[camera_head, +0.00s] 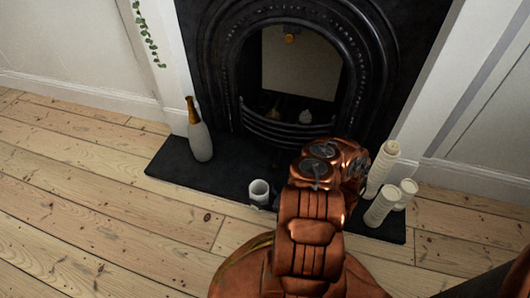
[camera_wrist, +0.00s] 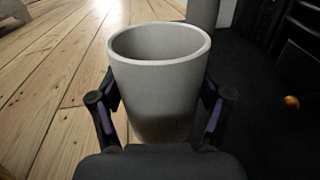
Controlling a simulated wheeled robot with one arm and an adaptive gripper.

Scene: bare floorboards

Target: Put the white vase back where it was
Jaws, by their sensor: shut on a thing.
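The white vase (camera_wrist: 158,85) is a plain, open-topped, cup-like vessel that narrows downward. In the wrist view my gripper (camera_wrist: 160,100) is shut on it, one finger on each side below the rim. Its base is hidden behind the gripper. In the head view the white vase (camera_head: 260,191) appears upright at the front of the black hearth, left of my arm. My fingers are mostly hidden there. I cannot tell whether its base touches the hearth.
The black hearth (camera_head: 222,182) fronts a black fireplace (camera_head: 225,70). A tall grey-white bottle with a gold neck (camera_head: 200,140) stands on its left end. Several pale candles (camera_head: 381,168) stand at the right. Hearth between bottle and vase is clear.

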